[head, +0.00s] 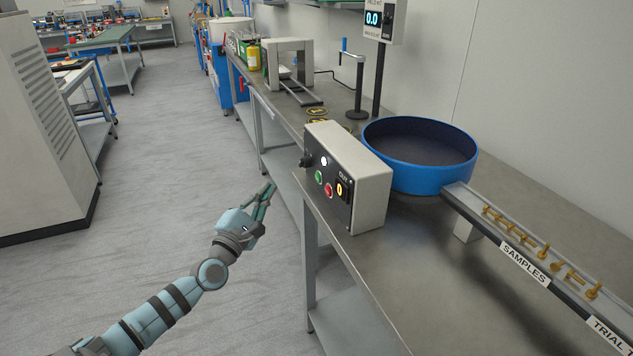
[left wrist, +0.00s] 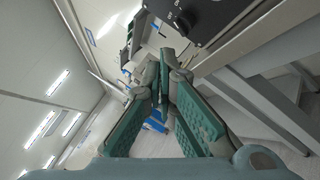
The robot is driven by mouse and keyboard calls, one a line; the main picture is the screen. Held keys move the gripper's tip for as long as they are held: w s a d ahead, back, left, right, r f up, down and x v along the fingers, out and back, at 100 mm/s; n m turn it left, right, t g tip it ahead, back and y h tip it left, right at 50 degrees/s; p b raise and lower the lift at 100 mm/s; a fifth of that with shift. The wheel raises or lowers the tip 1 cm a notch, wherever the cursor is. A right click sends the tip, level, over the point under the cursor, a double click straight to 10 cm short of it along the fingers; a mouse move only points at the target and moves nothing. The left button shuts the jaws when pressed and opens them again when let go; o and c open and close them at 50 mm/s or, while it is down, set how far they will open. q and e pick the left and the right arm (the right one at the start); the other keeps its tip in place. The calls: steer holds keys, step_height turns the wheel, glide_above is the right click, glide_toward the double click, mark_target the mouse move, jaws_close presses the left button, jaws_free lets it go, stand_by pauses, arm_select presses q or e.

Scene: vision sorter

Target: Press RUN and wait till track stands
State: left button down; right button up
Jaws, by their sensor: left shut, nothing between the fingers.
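A grey control box (head: 345,180) with a black front panel stands at the left edge of the steel bench. Its panel carries a green button (head: 318,177), a red button (head: 328,190), a white button or lamp (head: 324,161), a yellow switch and a black knob. The RUN lettering is too small to read. The track (head: 545,250) runs out from the blue bowl (head: 420,155) and bears several brass pieces. My left gripper (head: 268,188) is shut and empty, in the air left of the box and apart from it. The panel (left wrist: 195,15) shows partly in the left wrist view. My right gripper is out of view.
The steel bench (head: 400,270) has bare room in front of the track. A display post (head: 379,70) reading 0.0, a black stand (head: 357,90) and a grey frame (head: 290,65) stand farther back. Open floor lies left of the bench. A large grey cabinet (head: 40,130) stands far left.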

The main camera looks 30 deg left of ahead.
mark_target(318, 178)
arm_select(q)
steer(key=shift+w, duration=0.1)
steer(key=w+d, duration=0.5)
steer(key=w, duration=0.2)
stand_by(0.4)
steer(key=shift+w+f, duration=0.1)
stand_by(1.2)
steer(key=shift+w+d, duration=0.25)
steer(key=shift+w+d, duration=0.25)
steer(key=shift+w, duration=0.1)
stand_by(0.6)
stand_by(0.4)
steer(key=shift+s+a, duration=0.5)
steer(key=shift+s, duration=0.2)
